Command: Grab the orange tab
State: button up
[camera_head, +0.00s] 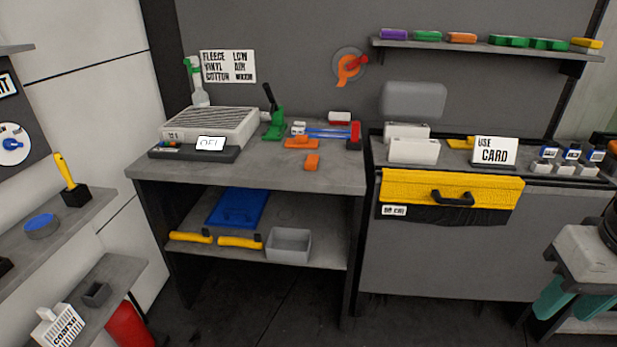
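A small orange tab-like piece (312,162) lies on the grey bench top (245,177) near its front edge, right of the middle. Another orange piece (298,143) lies just behind it, next to a blue-and-red tool (335,133). An orange handle (351,68) sits on a round grey plate on the back wall, and an orange block (461,38) lies on the upper shelf. I cannot tell from the picture alone which one is named the orange tab. My gripper is not in view.
A grey vented box (210,128), a spray bottle (198,85) and a green press (275,122) stand on the bench. The bench's left front is clear. A red cylinder (128,325) stands at lower left.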

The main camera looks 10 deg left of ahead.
aim_at(311, 164)
jog(key=u, duration=0.65)
jog(key=i, duration=0.95)
jog(key=z, duration=0.6)
